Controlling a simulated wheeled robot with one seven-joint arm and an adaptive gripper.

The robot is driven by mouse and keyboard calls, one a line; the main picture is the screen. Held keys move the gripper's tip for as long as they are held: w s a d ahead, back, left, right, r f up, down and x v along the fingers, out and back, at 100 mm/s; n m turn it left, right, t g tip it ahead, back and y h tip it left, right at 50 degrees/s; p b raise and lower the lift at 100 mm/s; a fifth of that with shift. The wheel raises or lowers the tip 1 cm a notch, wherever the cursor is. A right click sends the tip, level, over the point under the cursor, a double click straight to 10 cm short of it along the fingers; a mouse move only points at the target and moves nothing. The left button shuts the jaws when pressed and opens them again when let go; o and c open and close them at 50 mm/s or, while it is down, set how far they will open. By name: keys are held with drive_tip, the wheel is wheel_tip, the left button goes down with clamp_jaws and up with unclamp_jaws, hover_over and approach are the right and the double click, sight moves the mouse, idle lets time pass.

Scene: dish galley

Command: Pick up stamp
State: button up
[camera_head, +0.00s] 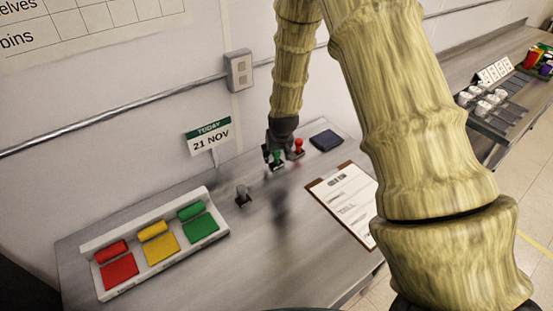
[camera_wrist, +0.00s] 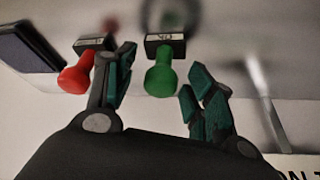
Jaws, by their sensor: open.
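Three stamps stand on the grey counter in the head view: a green-handled stamp (camera_head: 277,161), a red-handled stamp (camera_head: 298,147) and a dark grey one (camera_head: 243,196) farther left. My gripper (camera_head: 274,154) is low over the counter at the green stamp. In the wrist view my gripper (camera_wrist: 161,75) is open, with its fingers on either side of the green stamp (camera_wrist: 160,77) and a visible gap to the right finger. The red stamp (camera_wrist: 78,73) is just outside the left finger. Contact with the green handle cannot be told.
A dark blue pad (camera_head: 325,140) and a clipboard (camera_head: 345,199) lie to the right. A white tray (camera_head: 146,226) with red, yellow and green pads and rollers is at left. A date sign (camera_head: 208,137) reading 21 NOV stands behind. Counter between tray and clipboard is mostly clear.

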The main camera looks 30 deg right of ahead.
drive_tip(key=c, duration=1.1)
drive_tip(key=shift+r, duration=0.15)
drive_tip(key=shift+r+b, duration=0.7)
drive_tip(key=shift+r, duration=0.1)
drive_tip(key=shift+r+b, duration=0.5)
drive_tip(key=shift+r, duration=0.35)
drive_tip(key=s+a+b, duration=0.1)
drive_tip(key=s+a, duration=0.1)
drive_tip(key=s, duration=0.3)
drive_tip(key=s+a+r+b, duration=0.1)
drive_tip(key=s+a+b, duration=0.1)
drive_tip(key=s, duration=0.3)
drive_tip(key=s+a+b, duration=0.1)
drive_tip(key=s+a, duration=0.1)
drive_tip(key=s, duration=0.3)
drive_tip(key=shift+r+b, duration=0.25)
drive_tip(key=shift+b, duration=0.15)
